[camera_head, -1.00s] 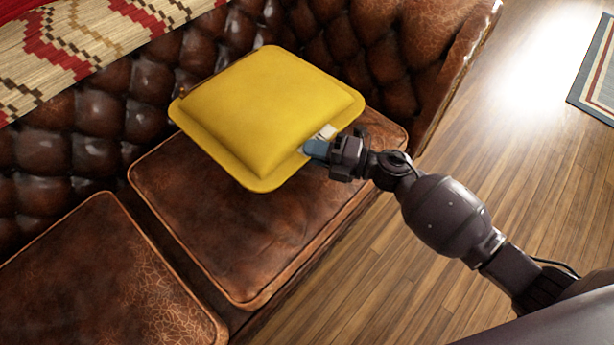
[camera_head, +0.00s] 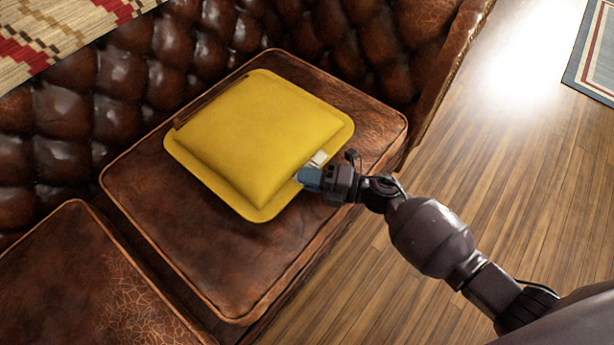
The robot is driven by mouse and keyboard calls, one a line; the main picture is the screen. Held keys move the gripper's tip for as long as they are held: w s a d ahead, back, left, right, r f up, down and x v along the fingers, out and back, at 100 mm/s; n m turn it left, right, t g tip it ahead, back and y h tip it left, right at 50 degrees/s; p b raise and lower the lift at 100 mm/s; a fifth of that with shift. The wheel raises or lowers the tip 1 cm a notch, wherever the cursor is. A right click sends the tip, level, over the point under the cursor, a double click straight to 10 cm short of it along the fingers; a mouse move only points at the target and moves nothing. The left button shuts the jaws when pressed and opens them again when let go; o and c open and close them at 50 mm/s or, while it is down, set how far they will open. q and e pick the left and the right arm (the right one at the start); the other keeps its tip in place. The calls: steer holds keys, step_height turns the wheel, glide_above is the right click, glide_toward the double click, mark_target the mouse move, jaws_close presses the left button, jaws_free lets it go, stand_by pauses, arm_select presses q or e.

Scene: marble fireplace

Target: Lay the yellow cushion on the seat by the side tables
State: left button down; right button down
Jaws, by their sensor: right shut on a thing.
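The yellow cushion (camera_head: 255,140) is flat and square, over the right seat (camera_head: 215,265) of a brown leather sofa. My right gripper (camera_head: 311,173) is shut on the cushion's front right edge, with the arm coming in from the lower right. The cushion looks very close to the seat or touching it; I cannot tell if its whole underside rests there. The gripper hides a small part of the cushion's edge. No side tables are in view. My left gripper is not in view.
The tufted sofa back (camera_head: 170,70) rises behind the seat, and an armrest (camera_head: 440,65) bounds its right side. Another seat (camera_head: 80,285) is at the lower left. The wooden floor (camera_head: 470,170) at right is clear; a rug (camera_head: 595,65) lies beyond.

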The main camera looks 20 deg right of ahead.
steer(key=shift+r, duration=0.15)
steer(key=c, duration=1.2)
jaws_free()
steer(key=shift+f, duration=0.2)
steer(key=shift+s+d+r, duration=0.1)
steer(key=shift+d+r, duration=0.05)
steer(key=shift+d, duration=0.1)
steer(key=p+v, duration=0.2)
steer(key=v, duration=0.8)
steer(key=shift+a, duration=0.1)
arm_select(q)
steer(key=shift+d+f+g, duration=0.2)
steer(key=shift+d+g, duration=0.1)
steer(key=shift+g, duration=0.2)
arm_select(e)
steer(key=shift+v, duration=0.85)
